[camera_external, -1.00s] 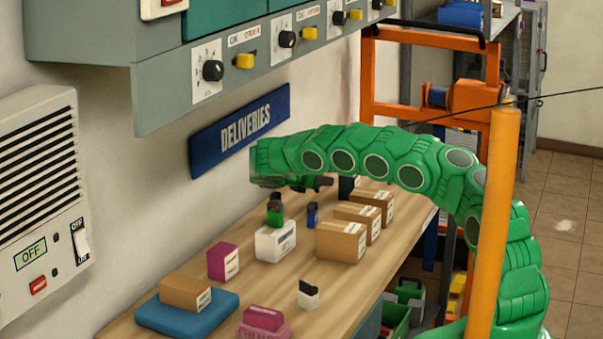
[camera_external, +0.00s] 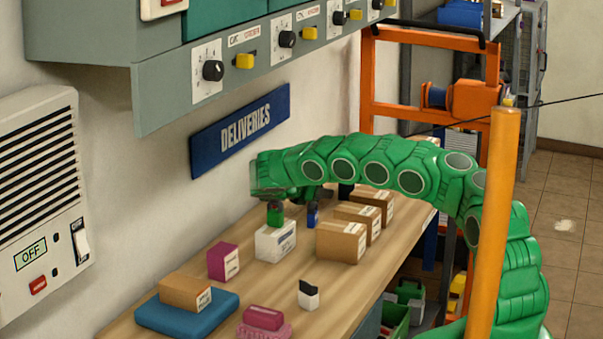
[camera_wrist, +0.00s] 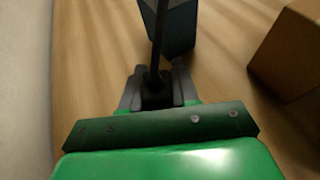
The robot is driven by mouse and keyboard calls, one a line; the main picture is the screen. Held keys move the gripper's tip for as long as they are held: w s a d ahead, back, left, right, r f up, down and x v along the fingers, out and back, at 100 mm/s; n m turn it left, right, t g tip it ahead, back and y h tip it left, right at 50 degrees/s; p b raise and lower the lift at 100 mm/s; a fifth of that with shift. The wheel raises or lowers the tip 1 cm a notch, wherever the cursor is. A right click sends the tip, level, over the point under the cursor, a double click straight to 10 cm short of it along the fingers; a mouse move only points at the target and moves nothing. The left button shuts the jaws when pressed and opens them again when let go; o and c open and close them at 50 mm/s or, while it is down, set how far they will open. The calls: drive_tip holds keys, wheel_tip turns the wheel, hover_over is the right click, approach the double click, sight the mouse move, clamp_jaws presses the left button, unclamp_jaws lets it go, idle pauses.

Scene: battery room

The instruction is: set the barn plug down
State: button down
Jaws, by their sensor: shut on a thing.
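My gripper (camera_wrist: 157,88) is shut, low over the far part of the wooden bench. The barn plug is hard to make out. In the wrist view, a thin dark piece (camera_wrist: 159,45) runs out from between the jaws and seems to be the held plug. A dark blue-grey block (camera_wrist: 181,30) stands beyond it; I cannot tell whether they touch. In the external view, my gripper (camera_external: 314,192) is partly hidden by my green wrist, just above a small blue item (camera_external: 313,216). Contact with the bench cannot be seen.
Cardboard boxes (camera_external: 341,241) stand right of my gripper. A white box (camera_external: 275,242) with a green item (camera_external: 275,215), a pink box (camera_external: 223,261) and a black-and-white item (camera_external: 308,295) stand nearer. The wall with a DELIVERIES sign (camera_external: 241,133) is close on the left.

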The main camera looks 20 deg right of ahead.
drive_tip(key=shift+f, duration=0.3)
drive_tip(key=c, duration=0.8)
unclamp_jaws()
drive_tip(key=shift+s+f, duration=0.1)
drive_tip(key=shift+c, duration=0.2)
drive_tip(key=shift+d+r, duration=0.1)
drive_tip(key=shift+r, duration=0.25)
drive_tip(key=v, duration=0.8)
drive_tip(key=r+v, duration=0.1)
drive_tip(key=v, duration=0.3)
